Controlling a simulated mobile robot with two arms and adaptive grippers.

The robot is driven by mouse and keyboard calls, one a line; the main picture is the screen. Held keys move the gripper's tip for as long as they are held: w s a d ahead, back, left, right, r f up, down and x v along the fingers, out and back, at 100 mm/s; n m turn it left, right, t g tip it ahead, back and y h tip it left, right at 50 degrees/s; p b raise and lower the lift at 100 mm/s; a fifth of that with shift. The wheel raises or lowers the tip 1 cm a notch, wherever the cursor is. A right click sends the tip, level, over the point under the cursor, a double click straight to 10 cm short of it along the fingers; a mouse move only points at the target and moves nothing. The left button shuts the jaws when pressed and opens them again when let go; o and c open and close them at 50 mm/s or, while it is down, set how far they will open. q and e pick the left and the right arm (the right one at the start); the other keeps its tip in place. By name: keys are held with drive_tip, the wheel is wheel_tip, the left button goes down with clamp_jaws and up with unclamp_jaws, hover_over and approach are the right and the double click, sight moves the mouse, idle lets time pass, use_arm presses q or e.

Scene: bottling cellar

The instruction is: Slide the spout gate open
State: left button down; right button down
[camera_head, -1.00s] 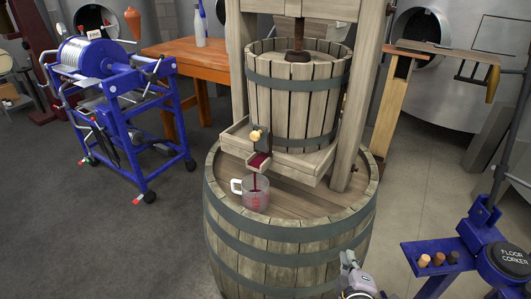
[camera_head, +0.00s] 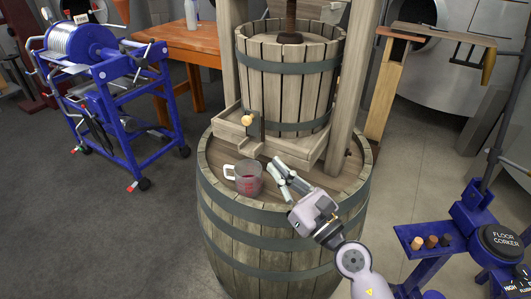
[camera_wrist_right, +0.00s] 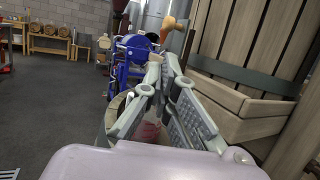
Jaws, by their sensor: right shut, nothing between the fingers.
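The spout gate (camera_head: 255,126) is a dark upright plate with a round wooden knob (camera_head: 247,119) at the front of the press tray. The wooden spout (camera_head: 246,148) below the gate shows no red stream. A clear measuring jug (camera_head: 248,180) with a white handle and reddish contents or markings stands on the barrel under the spout. My right gripper (camera_head: 276,170) is shut and empty, right of the jug and below the gate, apart from the knob. My left gripper is out of view.
The slatted basket press (camera_head: 285,85) and its tray (camera_head: 304,154) stand on the barrel (camera_head: 265,240). A blue wheeled machine (camera_head: 110,110) and a wooden table (camera_head: 180,48) are at left. The blue floor corker (camera_head: 470,235) is at right. Open floor lies at left.

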sight(250, 126)
drive_tip(key=p+x, duration=0.1)
drive_tip(key=x, duration=0.8)
drive_tip(key=shift+p, duration=0.3)
drive_tip(key=shift+w+a+r, duration=0.1)
drive_tip(key=shift+w, duration=0.05)
wheel_tip(250, 126, up, 2)
drive_tip(key=shift+w+r+p, duration=0.1)
drive_tip(key=shift+p, duration=1)
